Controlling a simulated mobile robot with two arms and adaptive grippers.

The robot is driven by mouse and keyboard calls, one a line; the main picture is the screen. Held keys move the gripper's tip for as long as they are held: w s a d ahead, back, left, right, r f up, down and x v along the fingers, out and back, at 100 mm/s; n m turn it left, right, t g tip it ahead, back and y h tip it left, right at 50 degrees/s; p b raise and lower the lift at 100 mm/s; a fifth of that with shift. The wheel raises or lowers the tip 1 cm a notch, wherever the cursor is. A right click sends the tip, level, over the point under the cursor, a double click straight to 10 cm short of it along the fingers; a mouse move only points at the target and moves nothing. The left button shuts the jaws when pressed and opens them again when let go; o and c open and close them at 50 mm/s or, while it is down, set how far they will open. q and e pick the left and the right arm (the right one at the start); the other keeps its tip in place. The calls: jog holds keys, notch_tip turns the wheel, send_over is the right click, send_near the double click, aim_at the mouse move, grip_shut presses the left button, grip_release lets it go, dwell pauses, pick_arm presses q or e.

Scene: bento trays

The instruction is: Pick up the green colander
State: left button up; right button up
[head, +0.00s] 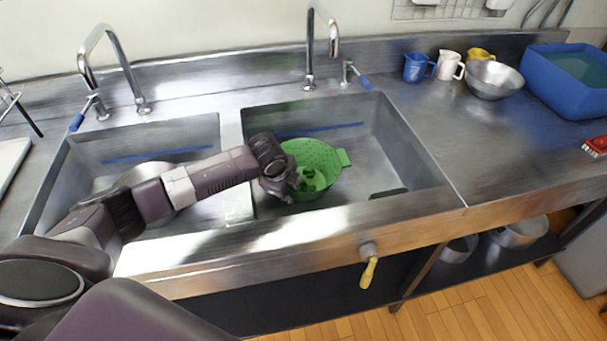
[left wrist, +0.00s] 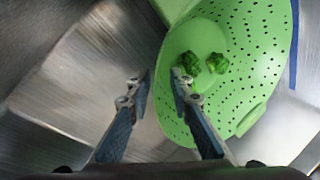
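The green colander (head: 318,155) sits in the right-hand sink basin, with a tab handle on its right side. In the left wrist view the perforated colander (left wrist: 235,45) fills the upper right and holds two small dark green pieces (left wrist: 202,64). My left gripper (head: 291,185) reaches over the basin to the colander's near left side. In the left wrist view its fingers (left wrist: 160,82) are apart, one outside the wall and the other over the colander, with the edge between them. Whether they touch it I cannot tell. My right gripper is not in view.
The steel right basin (head: 400,150) surrounds the colander, with a faucet (head: 310,45) behind it. On the right counter are a blue jug (head: 416,68), a white jug (head: 449,66), a yellow jug (head: 480,54), a metal bowl (head: 493,79) and a blue tub (head: 560,85).

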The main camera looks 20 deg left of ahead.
pick_arm(q)
grip_shut()
jog(key=shift+r, duration=0.15)
notch_tip(320, 180, up, 20)
dwell(0.5)
dwell(0.5)
